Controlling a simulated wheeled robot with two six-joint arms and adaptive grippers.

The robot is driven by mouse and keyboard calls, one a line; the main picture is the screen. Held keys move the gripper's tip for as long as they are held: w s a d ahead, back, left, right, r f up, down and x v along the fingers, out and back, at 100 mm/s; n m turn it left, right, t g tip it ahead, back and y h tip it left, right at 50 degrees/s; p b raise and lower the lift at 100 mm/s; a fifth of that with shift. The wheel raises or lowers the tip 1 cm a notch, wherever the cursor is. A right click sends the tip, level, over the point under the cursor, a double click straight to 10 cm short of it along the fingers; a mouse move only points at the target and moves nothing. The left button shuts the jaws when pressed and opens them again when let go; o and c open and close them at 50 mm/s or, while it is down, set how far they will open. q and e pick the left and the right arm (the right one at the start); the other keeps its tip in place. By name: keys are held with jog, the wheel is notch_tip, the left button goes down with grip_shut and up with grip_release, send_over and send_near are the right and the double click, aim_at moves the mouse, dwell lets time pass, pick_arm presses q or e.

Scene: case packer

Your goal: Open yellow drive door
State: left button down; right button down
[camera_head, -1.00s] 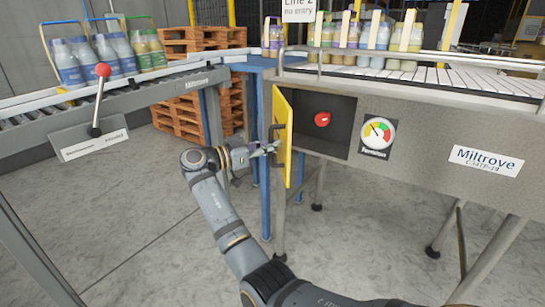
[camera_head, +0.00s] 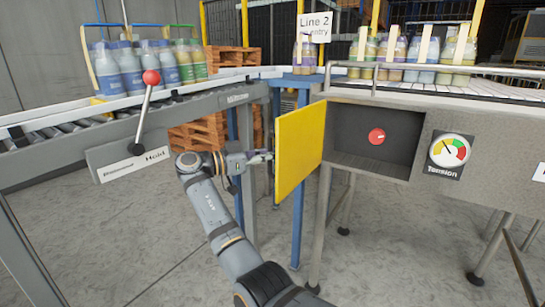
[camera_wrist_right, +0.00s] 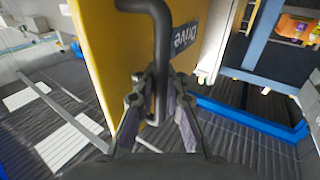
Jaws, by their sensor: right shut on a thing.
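The yellow drive door (camera_head: 298,150) stands open, swung out to the left of a dark compartment in the grey machine. A red round knob (camera_head: 376,137) shows inside the compartment. In the right wrist view the door (camera_wrist_right: 105,45) bears the word "Drive" and a dark bent bar handle (camera_wrist_right: 161,50). My right gripper (camera_wrist_right: 160,103) is shut on the handle's lower part. In the head view my right gripper (camera_head: 265,157) is at the door's left edge; the handle is hidden there. My left gripper is not in view.
A lever with a red ball (camera_head: 151,78) stands at the left conveyor. A tension gauge (camera_head: 450,152) is right of the compartment. Bottles stand on both conveyors. Wooden pallets (camera_head: 195,137) and a blue post (camera_head: 297,225) are behind the door. The floor in front is clear.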

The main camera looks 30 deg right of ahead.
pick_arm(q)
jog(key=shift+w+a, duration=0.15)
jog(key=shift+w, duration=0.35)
pick_arm(e)
jog(key=shift+w+a+f+g, duration=0.2)
jog(key=shift+w+a+g, duration=0.1)
jog(key=shift+w, duration=0.15)
jog(key=c, duration=1.7)
grip_release()
jog(key=shift+a, duration=0.1)
jog(key=shift+c, duration=0.2)
jog(key=o, duration=0.4)
jog(key=shift+a+r, duration=0.25)
jog(key=shift+c, duration=0.2)
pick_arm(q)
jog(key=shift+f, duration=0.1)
pick_arm(e)
jog(key=v, duration=0.7)
